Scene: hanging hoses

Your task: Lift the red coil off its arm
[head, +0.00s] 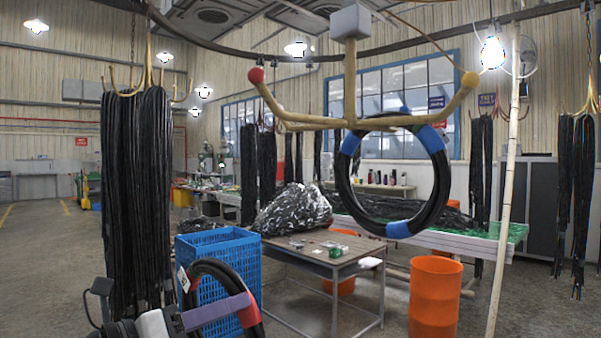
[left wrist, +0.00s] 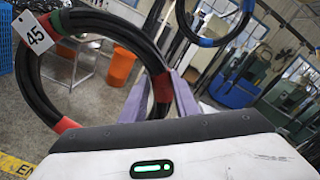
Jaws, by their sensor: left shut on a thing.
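The red coil, a black hose ring with red bands, is off the rack in the low foreground of the head view (head: 233,277). My left gripper (head: 246,304) is shut on it at a red band. In the left wrist view the coil (left wrist: 140,48) passes between the purple fingers (left wrist: 161,88). It also has a green band and a white tag reading 45 (left wrist: 33,33). The rack's red-tipped arm (head: 266,96) is bare. A second coil with blue bands (head: 440,185) hangs on the yellow-tipped arm (head: 456,96). My right gripper is out of view.
A blue crate (head: 222,262) stands right behind the held coil. A small table (head: 335,262) with small items is beyond it, and an orange bin (head: 434,297) is at the right. Black hose bundles (head: 137,190) hang at the left. A pale pole (head: 505,190) stands at the right.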

